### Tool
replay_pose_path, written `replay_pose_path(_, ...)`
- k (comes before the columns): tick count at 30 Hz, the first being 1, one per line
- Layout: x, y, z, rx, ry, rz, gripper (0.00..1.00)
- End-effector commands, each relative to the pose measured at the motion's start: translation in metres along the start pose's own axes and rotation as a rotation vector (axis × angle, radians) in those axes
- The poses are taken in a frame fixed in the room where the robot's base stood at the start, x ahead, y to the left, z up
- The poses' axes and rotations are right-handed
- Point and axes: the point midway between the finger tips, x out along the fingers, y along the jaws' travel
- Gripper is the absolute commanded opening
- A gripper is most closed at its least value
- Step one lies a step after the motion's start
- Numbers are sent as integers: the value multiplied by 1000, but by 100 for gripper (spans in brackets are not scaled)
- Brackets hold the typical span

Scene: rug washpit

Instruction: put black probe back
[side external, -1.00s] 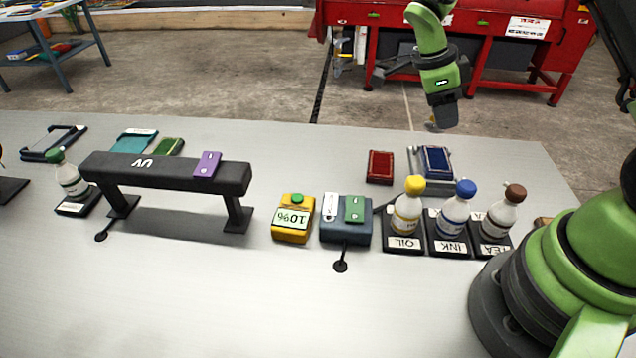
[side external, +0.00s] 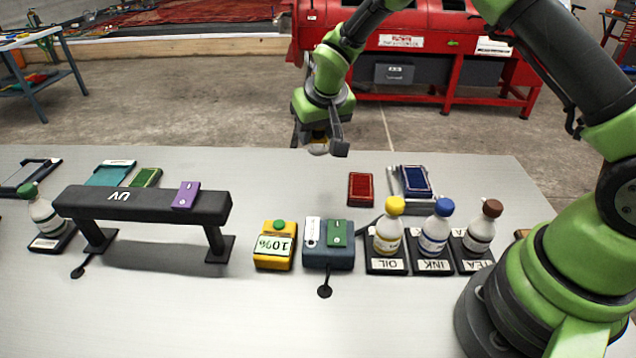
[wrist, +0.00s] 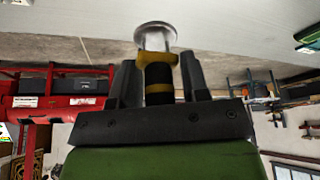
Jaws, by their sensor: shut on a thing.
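My gripper (side external: 325,145) is high above the far side of the table, left of the red block. In the wrist view my gripper (wrist: 160,70) is shut on a black probe (wrist: 159,96) with yellow bands and a pale, flared round end, which points beyond the fingertips. In the side view the probe is mostly hidden by the gripper; only a small pale part shows below it. A blue-grey box (side external: 318,262) with white and green pieces on top stands on the table, a black disc on a short stem in front of it.
A red block (side external: 361,188) and a blue block (side external: 415,181) lie behind. A black UV bridge (side external: 140,205) stands left. The front table (side external: 200,315) is clear.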

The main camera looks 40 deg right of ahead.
Motion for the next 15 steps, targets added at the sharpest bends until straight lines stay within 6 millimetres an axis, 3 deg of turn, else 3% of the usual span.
replay_pose_path(6, 38, 0, 17, -7, -5, 0, 18)
replay_pose_path(15, 72, 0, 31, -6, -5, 0, 18)
